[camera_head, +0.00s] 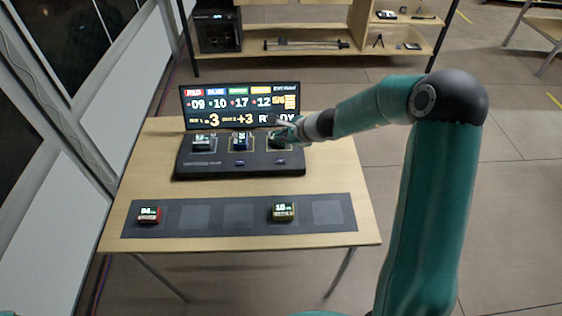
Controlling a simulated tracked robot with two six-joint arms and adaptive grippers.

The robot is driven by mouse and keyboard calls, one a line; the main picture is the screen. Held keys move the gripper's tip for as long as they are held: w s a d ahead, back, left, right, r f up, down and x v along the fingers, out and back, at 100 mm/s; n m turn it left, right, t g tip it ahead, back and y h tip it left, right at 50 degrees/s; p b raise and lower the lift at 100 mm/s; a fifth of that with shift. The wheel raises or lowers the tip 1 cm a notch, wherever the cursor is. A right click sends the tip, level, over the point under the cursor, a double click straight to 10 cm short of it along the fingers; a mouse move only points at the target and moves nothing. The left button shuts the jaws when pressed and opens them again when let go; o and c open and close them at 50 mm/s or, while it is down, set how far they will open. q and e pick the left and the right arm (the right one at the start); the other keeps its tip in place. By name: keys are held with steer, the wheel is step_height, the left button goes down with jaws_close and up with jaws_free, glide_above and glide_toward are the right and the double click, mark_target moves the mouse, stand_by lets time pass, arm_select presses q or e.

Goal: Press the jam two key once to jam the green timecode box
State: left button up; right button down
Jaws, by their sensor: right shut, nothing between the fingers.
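The dark console (187,170) stands on the table with boxes seated in its top. A blue box (240,141) is in the middle bay. A dark box with a pale lit display (202,142) is in the left bay. The right bay holds another box, partly hidden by my gripper, with a greenish look. Small keys sit on the console front, one below the middle bay (240,163) and one below the right bay (280,162); their labels are too small to read. My right gripper (284,130) is shut and empty over the right bay. My left gripper is out of view.
A screen (233,104) behind the console shows coloured headings, numbers and a partly hidden word. A grey mat (193,228) in front holds a red box (149,215) and a yellowish box (283,212). Shelves (318,57) stand behind the table.

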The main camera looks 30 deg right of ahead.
steer(key=b, duration=0.5)
glide_above(282, 162)
step_height(282, 162, down, 6)
steer(key=shift+f, duration=0.15)
steer(key=shift+f+b, duration=0.6)
steer(key=shift+b, duration=0.1)
stand_by(0.4)
steer(key=shift+f+b, duration=0.35)
steer(key=shift+b, duration=0.05)
steer(key=shift+f+b, duration=0.4)
steer(key=shift+b, duration=0.1)
stand_by(0.6)
steer(key=shift+r, duration=0.1)
steer(key=shift+r+p, duration=0.75)
steer(key=shift+r, duration=0.1)
